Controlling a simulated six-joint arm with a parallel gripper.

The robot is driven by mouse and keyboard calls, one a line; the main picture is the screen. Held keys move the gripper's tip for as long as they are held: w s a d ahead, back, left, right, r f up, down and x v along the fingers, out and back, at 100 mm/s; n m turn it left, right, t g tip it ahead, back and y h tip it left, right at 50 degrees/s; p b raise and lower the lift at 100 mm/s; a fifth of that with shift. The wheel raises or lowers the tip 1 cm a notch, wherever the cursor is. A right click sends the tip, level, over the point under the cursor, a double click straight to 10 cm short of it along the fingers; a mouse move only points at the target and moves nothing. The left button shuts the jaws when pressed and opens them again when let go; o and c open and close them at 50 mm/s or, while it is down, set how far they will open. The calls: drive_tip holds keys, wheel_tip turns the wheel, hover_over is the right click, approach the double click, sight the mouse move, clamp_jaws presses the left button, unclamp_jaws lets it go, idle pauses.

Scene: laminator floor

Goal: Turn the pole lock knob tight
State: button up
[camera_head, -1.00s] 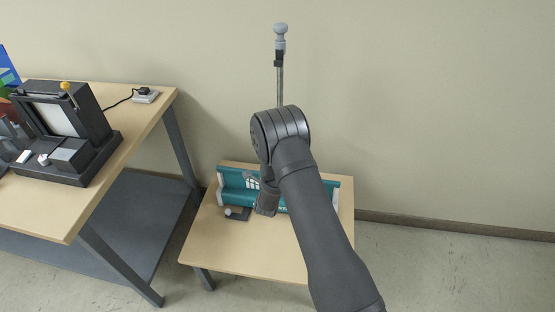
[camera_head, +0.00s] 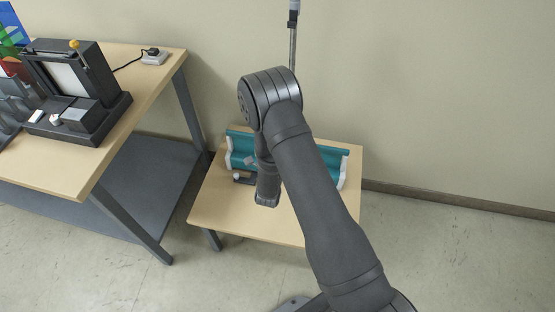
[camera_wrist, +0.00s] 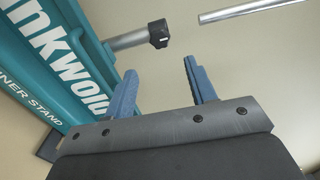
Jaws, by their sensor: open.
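A teal banner stand base (camera_head: 325,160) with white end caps lies on the small wooden table. Its lettered side (camera_wrist: 60,50) fills the left of the wrist view. A thin metal pole (camera_head: 292,52) rises behind it, with a black collar (camera_head: 292,20) high up. In the wrist view a metal tube ends in a black fitting (camera_wrist: 157,34); I cannot tell whether this is the lock knob. My gripper (camera_wrist: 160,68) is open and empty, its blue fingers apart from the fitting. In the head view its fingers are hidden.
The small table (camera_head: 225,217) has bare room in front of the base. A dark piece with a pale knob (camera_head: 238,177) sits at the base's left. A larger workbench (camera_head: 128,127) on the left carries a dark machine (camera_head: 85,90). A wall stands behind.

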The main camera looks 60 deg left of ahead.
drive_tip(key=v, duration=0.8)
drive_tip(key=shift+w+a, duration=0.1)
drive_tip(key=x, duration=1.7)
drive_tip(key=shift+w+a, duration=0.1)
